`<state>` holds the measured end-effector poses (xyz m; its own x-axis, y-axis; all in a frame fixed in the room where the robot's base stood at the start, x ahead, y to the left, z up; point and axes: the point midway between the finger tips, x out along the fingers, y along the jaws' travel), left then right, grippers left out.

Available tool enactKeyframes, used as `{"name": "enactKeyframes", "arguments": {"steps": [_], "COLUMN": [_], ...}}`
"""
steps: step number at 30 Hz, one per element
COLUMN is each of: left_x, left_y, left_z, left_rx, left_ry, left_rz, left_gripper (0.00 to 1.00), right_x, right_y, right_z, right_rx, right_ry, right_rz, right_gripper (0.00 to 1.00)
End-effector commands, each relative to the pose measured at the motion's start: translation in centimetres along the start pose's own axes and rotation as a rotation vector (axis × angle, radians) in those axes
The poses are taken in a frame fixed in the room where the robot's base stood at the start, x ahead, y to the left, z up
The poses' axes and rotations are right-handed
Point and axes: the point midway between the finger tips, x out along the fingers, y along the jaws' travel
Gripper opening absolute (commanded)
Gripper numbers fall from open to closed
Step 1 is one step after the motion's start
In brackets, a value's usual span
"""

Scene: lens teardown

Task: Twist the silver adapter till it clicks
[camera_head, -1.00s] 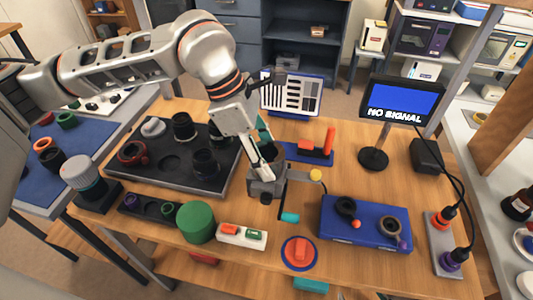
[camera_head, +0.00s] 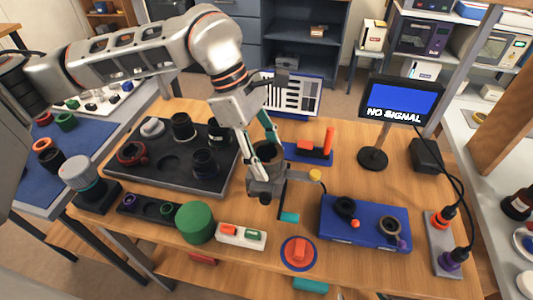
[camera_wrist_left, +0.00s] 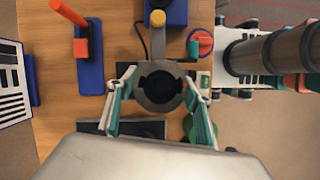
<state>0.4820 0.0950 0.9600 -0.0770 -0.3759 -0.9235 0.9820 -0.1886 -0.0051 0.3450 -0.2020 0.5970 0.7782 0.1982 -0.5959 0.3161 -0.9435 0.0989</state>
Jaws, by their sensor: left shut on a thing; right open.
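The grey metal ring of the silver adapter (camera_wrist_left: 144,98) shows in the left wrist view, with a dark opening in its middle. In the head view the adapter (camera_head: 271,152) sits upright in a grey clamp stand (camera_head: 266,187) on the wooden table. My left gripper (camera_head: 267,150) reaches down from above and is shut on the adapter, one finger on each side of it. In the left wrist view the fingers of this gripper (camera_wrist_left: 160,88) flank the ring. Whether the adapter is fully seated cannot be seen.
A black tray (camera_head: 165,177) with lens parts lies left of the clamp. A green cylinder (camera_head: 195,222) and a white switch box (camera_head: 241,237) stand in front. A blue box (camera_head: 364,226) is at right. A monitor (camera_head: 401,101) reads "NO SIGNAL".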

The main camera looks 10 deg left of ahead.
Motion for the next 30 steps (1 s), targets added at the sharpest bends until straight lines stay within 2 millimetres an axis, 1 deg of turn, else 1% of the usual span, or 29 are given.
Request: {"name": "enactKeyframes", "arguments": {"steps": [2, 3, 4, 5, 14, 17, 20, 23, 30], "left_x": [-0.1, -0.1, -0.1, -0.1, -0.1, -0.4, -1.5, -3.3, -8.2], "left_y": [0.0, 0.1, 0.1, 0.1, 0.0, 0.1, 0.1, 0.1, 0.1], "left_z": [-0.1, -0.1, -0.1, -0.1, -0.1, -0.1, -0.1, -0.1, -0.1], "left_rx": [0.003, 0.003, 0.002, 0.002, 0.0, -0.001, -0.001, -0.001, -0.001], "left_ry": [0.002, 0.002, 0.002, 0.002, 0.002, 0.002, 0.002, 0.002, 0.002], "left_rz": [0.002, 0.003, 0.003, 0.003, 0.002, 0.003, 0.004, 0.006, 0.007], "left_gripper": [0.15, 0.58, 0.65, 0.69, 0.69, 0.69, 0.69, 0.69, 0.69], "right_x": [0.0, 0.0, 0.0, 0.0, 0.0, 0.0, 0.0, 0.0, 0.0], "right_y": [0.0, 0.0, 0.0, 0.0, 0.1, 0.1, 0.1, 0.1, 0.0], "right_z": [0.0, 0.0, 0.0, 0.0, 0.0, 0.0, 0.0, 0.0, 0.0], "right_rx": [0.0, 0.0, 0.0, 0.0, -0.003, -0.003, -0.002, -0.002, -0.001], "right_ry": [0.0, 0.0, 0.0, 0.0, -0.001, -0.001, -0.001, 0.0, 0.0], "right_rz": [0.0, 0.0, 0.0, 0.0, 0.001, 0.001, 0.001, 0.0, 0.0], "right_gripper": [0.67, 0.67, 0.67, 0.67, 0.67, 0.67, 0.67, 0.67, 0.67]}}
